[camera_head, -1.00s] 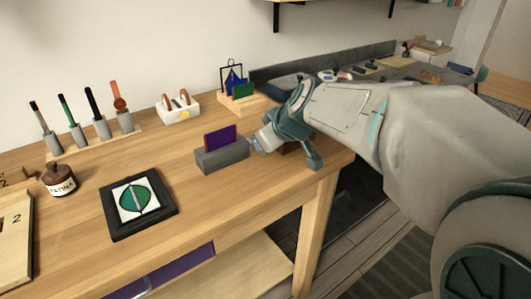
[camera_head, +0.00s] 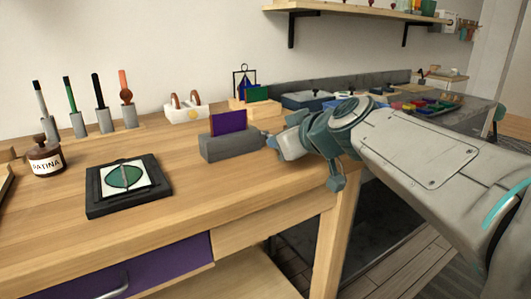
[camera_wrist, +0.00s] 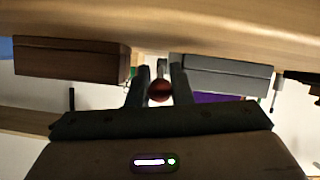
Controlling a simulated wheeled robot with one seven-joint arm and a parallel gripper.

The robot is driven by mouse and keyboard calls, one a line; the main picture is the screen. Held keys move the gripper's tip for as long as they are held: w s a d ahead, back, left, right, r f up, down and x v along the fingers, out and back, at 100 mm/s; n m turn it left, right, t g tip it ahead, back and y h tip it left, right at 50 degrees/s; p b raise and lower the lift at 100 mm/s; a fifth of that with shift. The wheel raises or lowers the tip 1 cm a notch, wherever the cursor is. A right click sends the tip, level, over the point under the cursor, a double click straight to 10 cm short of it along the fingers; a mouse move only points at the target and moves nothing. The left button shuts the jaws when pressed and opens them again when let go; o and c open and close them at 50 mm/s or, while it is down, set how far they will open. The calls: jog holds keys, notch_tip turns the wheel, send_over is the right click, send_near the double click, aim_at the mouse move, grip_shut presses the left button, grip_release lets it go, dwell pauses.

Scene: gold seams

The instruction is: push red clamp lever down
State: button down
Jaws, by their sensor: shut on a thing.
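The red clamp lever's round knob (camera_wrist: 160,91) shows in the wrist view between the two fingers of my gripper (camera_wrist: 159,84), which is shut on it. A thin grey stem runs from the knob toward the top of that view. In the head view my gripper (camera_head: 272,147) is low at the right end of a grey block (camera_head: 230,148) that holds an upright purple plate (camera_head: 228,121). The lever is hidden there behind my gripper. The grey block also shows right of the fingers in the wrist view (camera_wrist: 228,76).
A brown block (camera_wrist: 72,61) lies left of the fingers in the wrist view. The table's right edge is under my arm. Bare wood lies in front.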

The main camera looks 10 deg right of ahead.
jog(key=shift+f+t+b, duration=0.4)
jog(key=shift+t+b, duration=0.1)
jog(key=shift+b, duration=0.6)
jog(key=c, duration=1.3)
grip_release()
jog(key=shift+s, duration=0.1)
jog(key=shift+r, duration=0.2)
jog(key=r+g+p, duration=0.1)
jog(key=p, duration=0.3)
jog(key=g+p, duration=0.1)
jog(key=p, duration=0.2)
jog(key=r+p, duration=0.1)
jog(key=p, duration=0.2)
jog(key=shift+w+g+h, duration=0.25)
jog(key=shift+g+h, duration=0.15)
